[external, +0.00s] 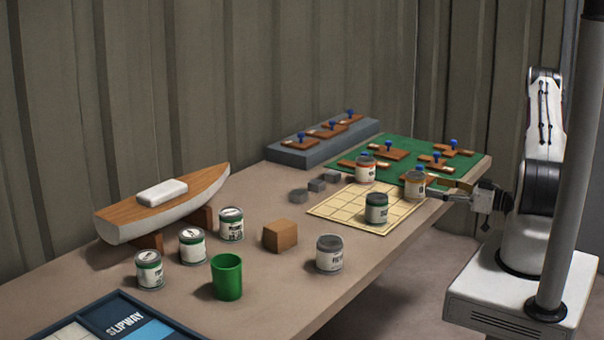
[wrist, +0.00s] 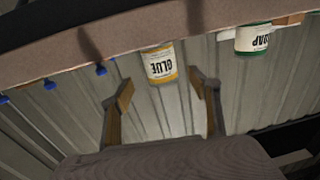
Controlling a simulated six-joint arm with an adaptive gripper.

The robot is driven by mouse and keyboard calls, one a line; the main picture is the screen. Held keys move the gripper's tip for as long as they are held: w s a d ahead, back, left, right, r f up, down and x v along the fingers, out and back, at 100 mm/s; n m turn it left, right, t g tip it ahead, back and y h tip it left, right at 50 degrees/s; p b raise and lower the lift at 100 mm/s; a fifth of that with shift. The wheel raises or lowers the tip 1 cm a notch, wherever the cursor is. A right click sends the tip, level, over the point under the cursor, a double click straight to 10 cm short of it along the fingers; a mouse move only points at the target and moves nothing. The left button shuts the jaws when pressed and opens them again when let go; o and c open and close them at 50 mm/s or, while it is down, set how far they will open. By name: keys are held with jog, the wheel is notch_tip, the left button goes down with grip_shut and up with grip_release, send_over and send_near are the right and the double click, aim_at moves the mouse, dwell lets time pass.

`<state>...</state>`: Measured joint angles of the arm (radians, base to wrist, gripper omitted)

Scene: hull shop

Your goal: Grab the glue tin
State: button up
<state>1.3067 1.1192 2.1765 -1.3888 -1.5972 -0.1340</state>
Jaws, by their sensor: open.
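The glue tin (external: 414,185) has a yellow-edged label and a grey lid. It stands near the table's right edge, beside the gridded mat and the green board. The wrist view shows it upside down (wrist: 161,66), with GLUE readable on its label. My gripper (external: 446,190) is just right of the tin, low and level with it, with its fingers pointing at it. In the wrist view my gripper (wrist: 162,90) is open, with the tin ahead between the finger lines. I cannot tell whether the fingertips reach beside the tin.
A green-banded tin (external: 376,208) stands on the gridded mat (external: 337,206); a red-labelled tin (external: 366,169) stands behind. The green board (external: 475,164) carries wooden pieces with blue knobs. A grey-lidded tin (external: 329,254), brown block (external: 280,236) and green cup (external: 227,277) stand farther left.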

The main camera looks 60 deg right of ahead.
aim_at(415, 184)
jog(key=shift+a+f, duration=0.1)
jog(key=shift+a, duration=0.2)
jog(key=shift+w, duration=1.25)
jog(key=shift+w, duration=0.15)
jog(key=shift+w+a+f, duration=0.1)
jog(key=shift+w, duration=1.15)
jog(key=shift+w+f, duration=0.1)
jog(key=shift+w, duration=1.1)
jog(key=c, duration=1.5)
